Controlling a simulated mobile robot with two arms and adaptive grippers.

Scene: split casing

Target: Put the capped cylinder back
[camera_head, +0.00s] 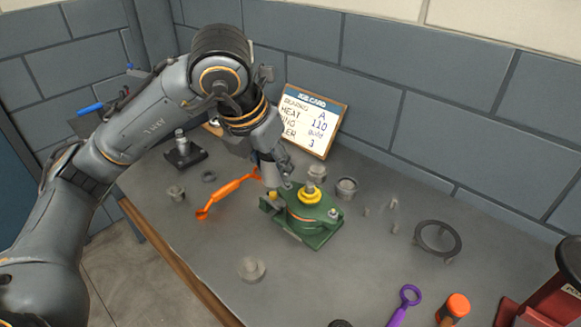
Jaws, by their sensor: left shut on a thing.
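My left gripper (277,182) comes down from above, just left of the green casing (319,233). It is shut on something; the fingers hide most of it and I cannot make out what. A small yellow piece (272,196) shows just below the fingertips. The orange wrench (228,194) has its far end close beside the fingers; I cannot tell if they touch. A yellow part (309,190) sits on top of the casing. A short cylinder with an orange cap (455,305) stands at the front right. My right gripper is not in view.
A job card (313,117) leans at the wall. A black stand (185,155) is at the back left. Small grey parts lie around the casing, with a dark ring (438,237) on the right. A purple wrench (404,303) lies in front. The front middle is mostly clear.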

